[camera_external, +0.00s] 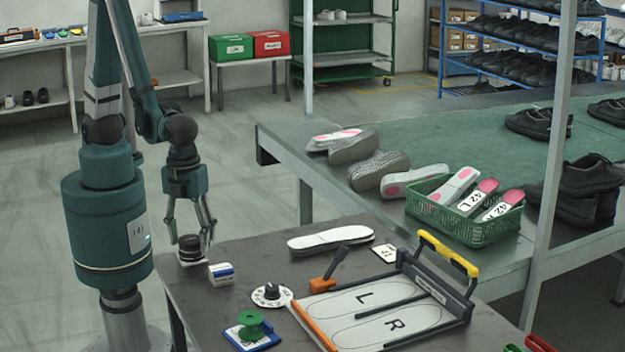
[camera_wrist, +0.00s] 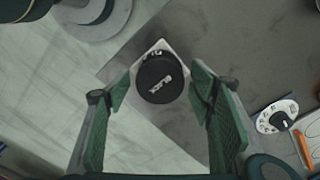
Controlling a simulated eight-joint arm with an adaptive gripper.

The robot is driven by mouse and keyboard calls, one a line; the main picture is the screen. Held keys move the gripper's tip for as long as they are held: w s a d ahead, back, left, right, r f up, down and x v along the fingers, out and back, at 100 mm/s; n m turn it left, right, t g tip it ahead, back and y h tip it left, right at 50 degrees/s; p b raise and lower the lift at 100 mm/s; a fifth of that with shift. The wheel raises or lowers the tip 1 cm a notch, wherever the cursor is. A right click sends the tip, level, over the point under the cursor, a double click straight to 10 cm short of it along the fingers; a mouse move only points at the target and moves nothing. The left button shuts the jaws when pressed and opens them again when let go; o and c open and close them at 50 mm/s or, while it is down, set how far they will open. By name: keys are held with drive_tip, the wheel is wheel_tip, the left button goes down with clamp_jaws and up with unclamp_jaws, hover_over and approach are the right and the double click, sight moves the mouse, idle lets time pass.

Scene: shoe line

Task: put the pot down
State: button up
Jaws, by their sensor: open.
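The pot (camera_external: 190,246) is a small dark round container with a black lid, standing on a pale square base at the left corner of the dark table. In the wrist view the black lid of the pot (camera_wrist: 161,79) carries white lettering. My gripper (camera_external: 193,238) is above and around the pot, its fingers pointing down. In the wrist view the green pads of my gripper (camera_wrist: 160,100) stand on both sides of the pot with gaps between, so it is open. Whether the pot's underside rests fully on the base is hidden.
A small blue-and-white box (camera_external: 221,274) stands close to the pot. A white dial (camera_external: 271,295), a green spool (camera_external: 251,326) and a sole template marked L and R (camera_external: 375,312) lie further right. The table's left edge is close. Bare table lies behind the box.

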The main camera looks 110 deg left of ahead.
sight(190, 239)
wheel_tip(190, 239, up, 12)
drive_tip(key=p, duration=0.3)
idle(0.7)
drive_tip(key=shift+r, duration=0.1)
idle(0.5)
drive_tip(key=s+a+r+n+t, duration=0.2)
drive_tip(key=a+r+n+t, duration=0.5)
drive_tip(key=a+r+n, duration=1)
drive_tip(key=shift+a+n, duration=0.3)
drive_tip(key=shift+a, duration=1.45)
drive_tip(key=shift+s, duration=0.1)
